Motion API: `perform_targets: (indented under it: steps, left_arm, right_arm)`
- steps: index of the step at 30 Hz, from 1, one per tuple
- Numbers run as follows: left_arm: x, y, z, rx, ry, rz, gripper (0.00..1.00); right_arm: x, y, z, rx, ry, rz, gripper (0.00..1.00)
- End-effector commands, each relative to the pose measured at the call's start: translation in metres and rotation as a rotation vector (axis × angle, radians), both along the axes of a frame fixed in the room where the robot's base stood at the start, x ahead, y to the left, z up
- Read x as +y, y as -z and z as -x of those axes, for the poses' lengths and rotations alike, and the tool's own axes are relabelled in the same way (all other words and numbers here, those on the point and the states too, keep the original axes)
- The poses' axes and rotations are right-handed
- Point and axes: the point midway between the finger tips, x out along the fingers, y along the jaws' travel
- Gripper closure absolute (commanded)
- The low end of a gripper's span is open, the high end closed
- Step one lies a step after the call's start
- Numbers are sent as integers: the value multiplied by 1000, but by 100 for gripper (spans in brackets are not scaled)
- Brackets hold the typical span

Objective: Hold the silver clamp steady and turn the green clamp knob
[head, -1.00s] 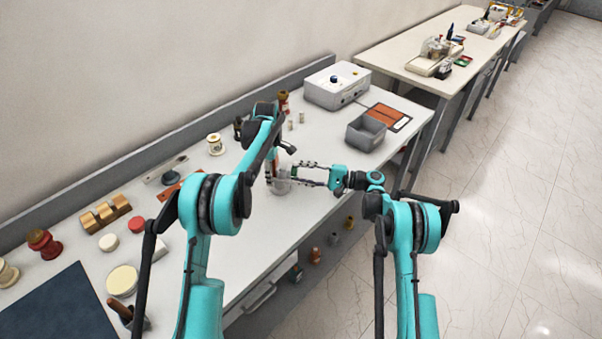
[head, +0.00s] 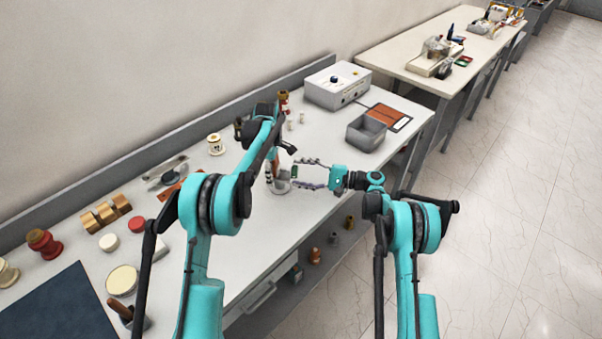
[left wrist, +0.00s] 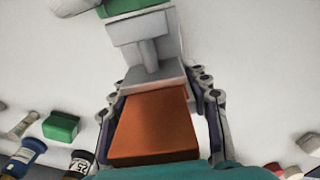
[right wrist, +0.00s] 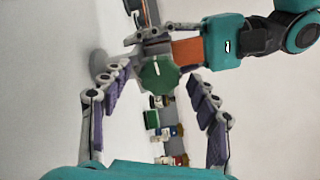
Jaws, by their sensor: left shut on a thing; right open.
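The silver clamp (left wrist: 150,70) is between the fingertips of my left gripper (left wrist: 157,92), which is shut on it. An orange block (left wrist: 152,128) lies against the clamp, between the same fingers and my palm. The green knob (right wrist: 158,75) faces the right wrist camera, and its edge shows at the top of the left wrist view (left wrist: 135,5). My right gripper (right wrist: 160,78) is open, with one finger on each side of the knob and gaps between. In the head view the clamp (head: 281,187) is small and partly hidden by my left arm.
A grey open bin (head: 366,134) and a white box with a dark knob (head: 337,86) stand farther back on the bench. Copper-coloured parts (head: 106,213) and a white disc (head: 122,281) lie to the left. The bench front right of the clamp is clear.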

Motion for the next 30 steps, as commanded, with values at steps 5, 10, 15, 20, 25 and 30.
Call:
perform_targets:
  steps: [5,10,15,20,25,30]
  left_arm:
    - [0,0,0,0,0,0,100]
    - [0,0,0,-1,0,0,100]
    - [0,0,0,-1,0,0,100]
    - [0,0,0,-1,-1,0,100]
    - [0,0,0,-1,-1,0,100]
    - [0,0,0,-1,-1,0,100]
  right_arm:
    - [-16,0,1,0,2,0,39]
    - [-52,0,5,0,4,0,39]
    - [-88,0,9,0,3,0,39]
    - [-110,0,12,0,2,0,39]
    - [-119,0,13,0,0,0,39]
    - [-119,0,14,0,0,0,39]
